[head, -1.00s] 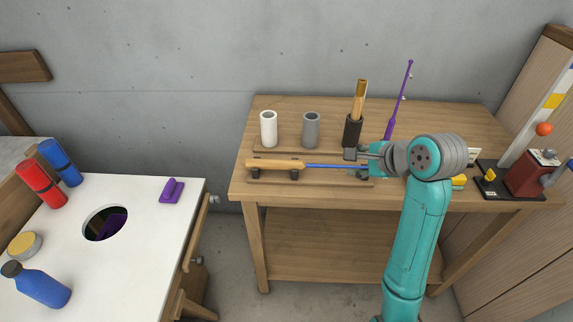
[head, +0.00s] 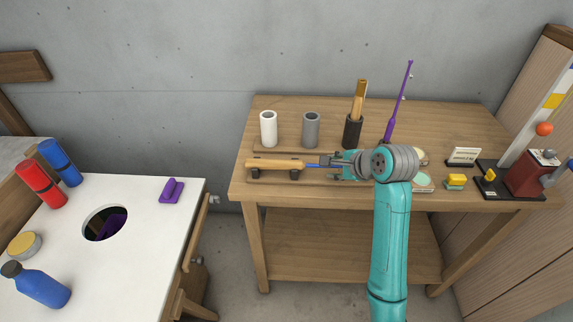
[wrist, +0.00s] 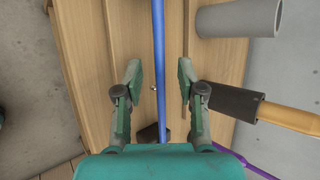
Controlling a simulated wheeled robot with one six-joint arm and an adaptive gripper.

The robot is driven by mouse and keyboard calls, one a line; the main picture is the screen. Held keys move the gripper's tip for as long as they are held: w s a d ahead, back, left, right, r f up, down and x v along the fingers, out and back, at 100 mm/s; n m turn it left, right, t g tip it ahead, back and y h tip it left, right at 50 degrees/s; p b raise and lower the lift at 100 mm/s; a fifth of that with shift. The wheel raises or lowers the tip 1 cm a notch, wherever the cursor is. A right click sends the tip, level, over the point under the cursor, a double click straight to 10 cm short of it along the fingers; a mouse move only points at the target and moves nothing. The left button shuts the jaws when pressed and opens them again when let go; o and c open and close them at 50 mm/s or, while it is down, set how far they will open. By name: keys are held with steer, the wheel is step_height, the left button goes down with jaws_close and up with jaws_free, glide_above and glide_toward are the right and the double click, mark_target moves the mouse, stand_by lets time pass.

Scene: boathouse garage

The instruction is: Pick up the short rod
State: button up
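A rod with a tan handle (head: 275,164) and a thin blue shaft (head: 312,165) lies across dark rests on the workbench. My gripper (head: 326,167) is over the shaft, to the right of the handle. In the wrist view, the blue shaft (wrist: 159,45) runs between the two spread fingers of my gripper (wrist: 159,75), with gaps on both sides. A purple rod (head: 398,103) stands upright at the back of the bench. A tan handle (head: 361,97) stands in a black holder (head: 353,131). The far end of the blue shaft is hidden by my gripper.
A white cup (head: 268,128) and a grey cup (head: 311,130) stand behind the rod. A white table (head: 140,225) with a round hole is at left.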

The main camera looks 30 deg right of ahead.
jaws_close()
